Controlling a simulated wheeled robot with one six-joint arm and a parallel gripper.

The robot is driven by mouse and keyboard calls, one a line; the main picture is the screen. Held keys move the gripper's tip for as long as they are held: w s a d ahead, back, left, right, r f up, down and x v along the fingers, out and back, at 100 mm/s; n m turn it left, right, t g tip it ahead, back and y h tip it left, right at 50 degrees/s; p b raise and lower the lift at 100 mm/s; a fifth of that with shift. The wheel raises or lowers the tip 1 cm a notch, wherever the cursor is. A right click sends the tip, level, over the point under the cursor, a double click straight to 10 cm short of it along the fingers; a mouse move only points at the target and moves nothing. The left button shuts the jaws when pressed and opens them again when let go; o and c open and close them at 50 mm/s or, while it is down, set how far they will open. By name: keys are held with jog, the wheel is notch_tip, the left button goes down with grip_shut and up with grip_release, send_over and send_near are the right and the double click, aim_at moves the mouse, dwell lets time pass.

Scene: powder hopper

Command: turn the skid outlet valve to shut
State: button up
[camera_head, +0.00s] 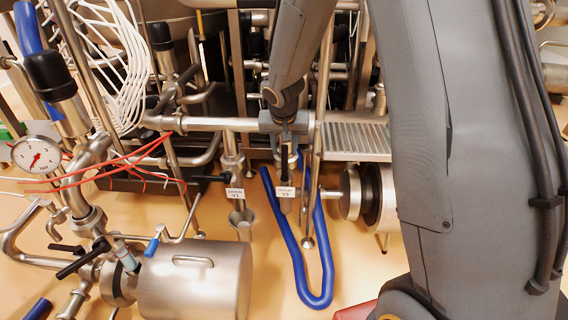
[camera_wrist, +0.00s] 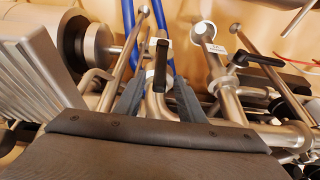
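The outlet valve has a white tag reading OUTLET V2 (camera_head: 286,192) in the head view, on a steel pipe below my gripper (camera_head: 285,150). In the wrist view its black lever handle (camera_wrist: 161,64) points along the view, between the fingertips of my gripper (camera_wrist: 159,88). The two grey fingers stand apart, one on each side of the handle, with gaps showing. My gripper is open and holds nothing. I cannot tell how deep the handle sits between the fingers. In the head view my wrist and fingers partly hide the handle.
The drain valve, tagged V1 (camera_head: 235,194), stands close to the left with a black handle (camera_wrist: 258,60). A blue hose (camera_head: 298,268) loops below the outlet. A steel cylinder (camera_head: 195,280), a pressure gauge (camera_head: 37,156) and red cables (camera_head: 95,172) crowd the left. A ribbed steel plate (camera_head: 357,140) is close on the right.

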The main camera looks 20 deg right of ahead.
aim_at(285, 161)
jog(key=b+x, duration=0.2)
jog(key=x, duration=0.6)
jog(key=shift+f, duration=0.1)
jog(key=shift+s, duration=0.1)
grip_shut()
